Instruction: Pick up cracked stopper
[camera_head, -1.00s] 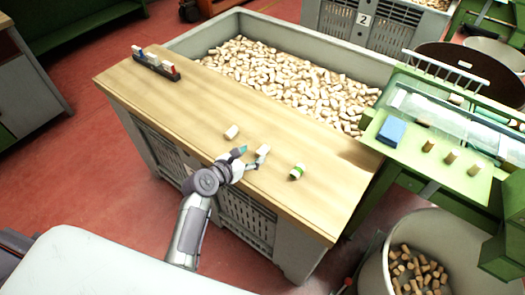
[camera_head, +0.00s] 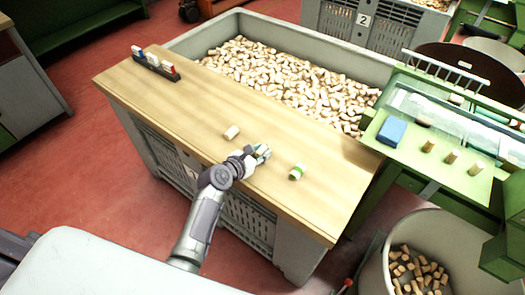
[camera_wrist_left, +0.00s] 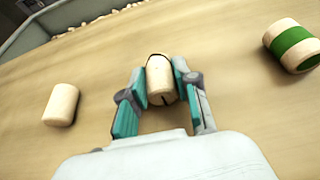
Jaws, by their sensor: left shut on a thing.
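The cracked stopper (camera_wrist_left: 160,78) is a pale cork with a dark crack line at its near end, seen in the left wrist view. My left gripper (camera_wrist_left: 161,85) is shut on it, with one teal-padded finger on each side. In the head view the left gripper (camera_head: 259,153) is over the wooden board, and the stopper is mostly hidden by the fingers. A plain stopper (camera_head: 231,132) lies to the left, also in the left wrist view (camera_wrist_left: 61,104). A stopper with a green band (camera_head: 297,171) lies to the right, also in the left wrist view (camera_wrist_left: 292,45). My right gripper is not in view.
The wooden board (camera_head: 180,105) lies across a grey crate full of corks (camera_head: 290,85). A small rack of coloured items (camera_head: 155,65) stands at its far left. A green bench with a blue block (camera_head: 391,130) is at the right, above a bin of corks (camera_head: 418,270).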

